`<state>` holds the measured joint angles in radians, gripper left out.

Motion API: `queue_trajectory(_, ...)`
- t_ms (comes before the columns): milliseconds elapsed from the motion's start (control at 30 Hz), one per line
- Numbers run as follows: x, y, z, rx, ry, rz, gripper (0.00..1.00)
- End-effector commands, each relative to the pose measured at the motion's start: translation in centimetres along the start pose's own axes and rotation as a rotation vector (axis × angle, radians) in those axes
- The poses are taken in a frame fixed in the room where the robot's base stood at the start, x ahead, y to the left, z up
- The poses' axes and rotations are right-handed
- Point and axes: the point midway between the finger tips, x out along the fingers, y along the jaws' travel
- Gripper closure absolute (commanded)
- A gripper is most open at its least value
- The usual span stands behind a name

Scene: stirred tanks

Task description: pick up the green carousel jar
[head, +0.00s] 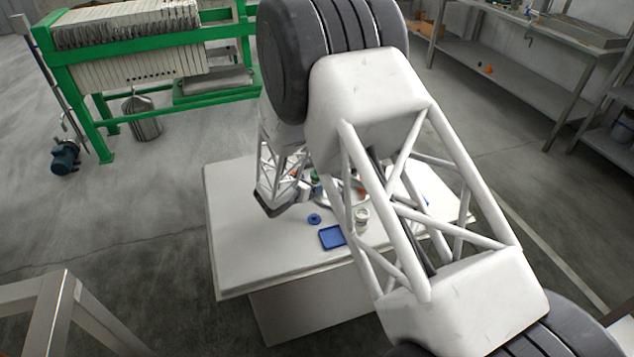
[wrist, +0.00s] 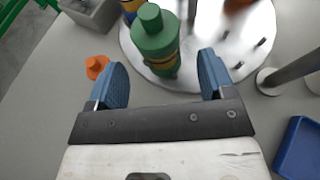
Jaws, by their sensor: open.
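The green carousel jar (wrist: 153,35) stands near the top middle of the wrist view, with a narrower green knob on top and a yellow band low on its body. It is on the round silver carousel plate (wrist: 187,70), near the plate's rim. In the head view only a small bit of green jar (head: 316,176) shows beside my arm. My gripper (wrist: 162,60) is open, its two blue fingers apart. In the wrist picture the jar lies between and beyond the fingertips, and neither finger visibly touches it. The exact gap is hard to judge.
Short pegs and another jar, blue and yellow, share the plate. An orange piece (wrist: 96,67) lies by the left finger. A metal post (wrist: 291,70) and a blue tray (wrist: 301,148) are at right. A blue ring (head: 314,218) lies on the white table (head: 240,250), whose front left is clear.

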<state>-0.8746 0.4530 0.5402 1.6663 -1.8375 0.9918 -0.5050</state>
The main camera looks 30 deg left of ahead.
Motion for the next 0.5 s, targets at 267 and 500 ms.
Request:
queue_trajectory(267, 2.0, -0.1, -0.1, -0.001, 0.0, -0.001, 0.24)
queue_trajectory(500, 4.5, 0.0, 0.0, 0.0, 0.0, 0.0, 0.24)
